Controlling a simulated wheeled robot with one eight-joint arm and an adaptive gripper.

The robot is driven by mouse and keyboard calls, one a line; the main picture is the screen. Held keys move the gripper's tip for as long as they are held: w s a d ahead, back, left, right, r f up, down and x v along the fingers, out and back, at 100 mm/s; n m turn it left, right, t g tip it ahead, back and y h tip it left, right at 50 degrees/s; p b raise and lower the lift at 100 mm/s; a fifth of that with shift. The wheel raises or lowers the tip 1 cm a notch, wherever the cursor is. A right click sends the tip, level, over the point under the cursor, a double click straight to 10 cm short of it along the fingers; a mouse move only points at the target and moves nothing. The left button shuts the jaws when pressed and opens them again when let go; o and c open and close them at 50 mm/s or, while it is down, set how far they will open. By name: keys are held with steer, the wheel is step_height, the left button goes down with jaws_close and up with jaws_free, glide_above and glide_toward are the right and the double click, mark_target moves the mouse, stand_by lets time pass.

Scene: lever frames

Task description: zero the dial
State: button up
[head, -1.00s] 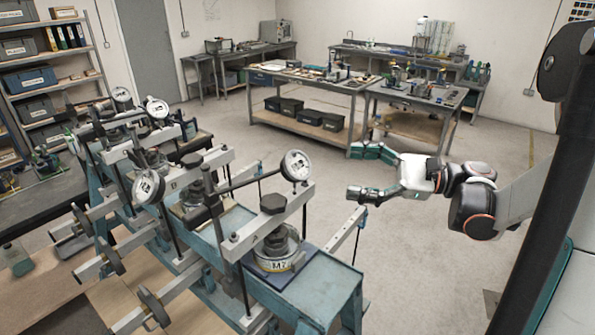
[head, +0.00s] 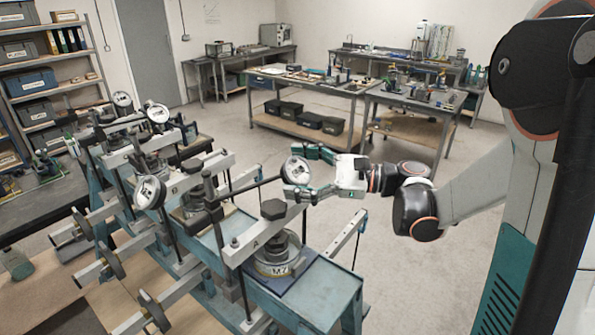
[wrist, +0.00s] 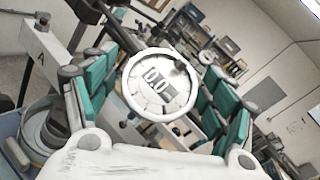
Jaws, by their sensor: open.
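The nearest dial gauge (head: 296,170), round and white-faced with a light rim, sits at the end of a dark arm on the lever frame marked A (head: 262,238). In the wrist view the dial (wrist: 160,83) faces the camera, its dark marks too coarse to read surely. My gripper (head: 299,172) is open, with its teal fingers above and below the dial in the head view. In the wrist view the fingers stand left and right of the dial. I cannot tell whether they touch its rim.
A round pot labelled M7 (head: 277,268) stands under frame A. More lever frames with dials (head: 149,191) line the teal bench to the left. Workbenches (head: 305,85) stand at the back. The floor (head: 425,275) right of the bench is clear.

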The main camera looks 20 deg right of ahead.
steer(key=c, duration=1.1)
steer(key=shift+f+m+t+b, duration=0.1)
steer(key=shift+m+t+b, duration=0.55)
steer(key=shift+m, duration=0.15)
steer(key=shift+h, duration=0.3)
steer(key=o, duration=1.1)
steer(key=v, duration=1.2)
